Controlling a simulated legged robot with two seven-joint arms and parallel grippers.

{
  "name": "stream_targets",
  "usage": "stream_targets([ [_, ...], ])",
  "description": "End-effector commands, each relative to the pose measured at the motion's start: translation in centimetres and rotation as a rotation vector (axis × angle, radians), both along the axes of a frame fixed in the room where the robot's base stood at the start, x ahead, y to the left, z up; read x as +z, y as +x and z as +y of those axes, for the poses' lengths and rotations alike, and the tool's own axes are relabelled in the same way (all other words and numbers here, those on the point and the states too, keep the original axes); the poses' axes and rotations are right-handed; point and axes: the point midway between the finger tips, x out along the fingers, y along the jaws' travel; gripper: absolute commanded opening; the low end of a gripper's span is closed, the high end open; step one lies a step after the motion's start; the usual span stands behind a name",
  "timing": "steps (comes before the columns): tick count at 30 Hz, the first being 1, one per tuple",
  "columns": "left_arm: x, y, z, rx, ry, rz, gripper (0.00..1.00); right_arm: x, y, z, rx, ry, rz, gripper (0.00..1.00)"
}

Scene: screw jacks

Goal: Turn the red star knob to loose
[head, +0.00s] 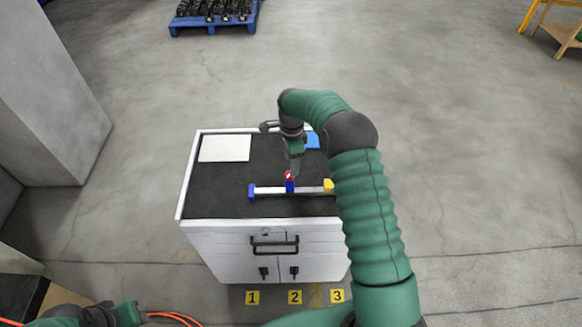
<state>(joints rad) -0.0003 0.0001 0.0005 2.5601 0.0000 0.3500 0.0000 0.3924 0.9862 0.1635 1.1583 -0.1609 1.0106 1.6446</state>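The red star knob (289,175) shows as a small red spot on top of a blue block, near the middle of a white bar (270,190) on the cabinet top. My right gripper (292,169) points down at the knob from above, its fingertips at or just over it. The fingers partly cover the knob, and I cannot tell whether they touch it or how far apart they are. My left gripper (118,315) is low at the bottom left, well away from the cabinet; its fingers are not clear.
The bar has a blue end (251,191) and a yellow end (328,185). A white panel (225,148) and a blue item (312,140) lie on the dark cabinet top (225,205). A concrete pillar (50,90) stands left, a blue pallet (212,22) behind. The floor between is clear.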

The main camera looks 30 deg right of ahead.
Motion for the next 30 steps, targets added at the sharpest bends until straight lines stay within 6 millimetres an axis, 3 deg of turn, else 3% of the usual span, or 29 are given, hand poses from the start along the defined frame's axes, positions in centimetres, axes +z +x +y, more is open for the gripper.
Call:
stream_targets([
  [7, 1.4, 0.0, 0.0, 0.001, 0.000, 0.000, 0.36, -4.1, -0.1, 0.3, 0.001, -0.002, -0.001, 0.55],
  [17, 1.4, 0.0, 0.0, 0.001, 0.000, 0.000, 0.36, -5.1, 0.0, 0.0, 0.000, -0.001, -0.003, 0.55],
  [30, 1.4, 0.0, 0.0, 0.001, 0.000, 0.000, 0.36, -5.0, 0.0, 0.0, 0.001, -0.002, -0.004, 0.00],
])
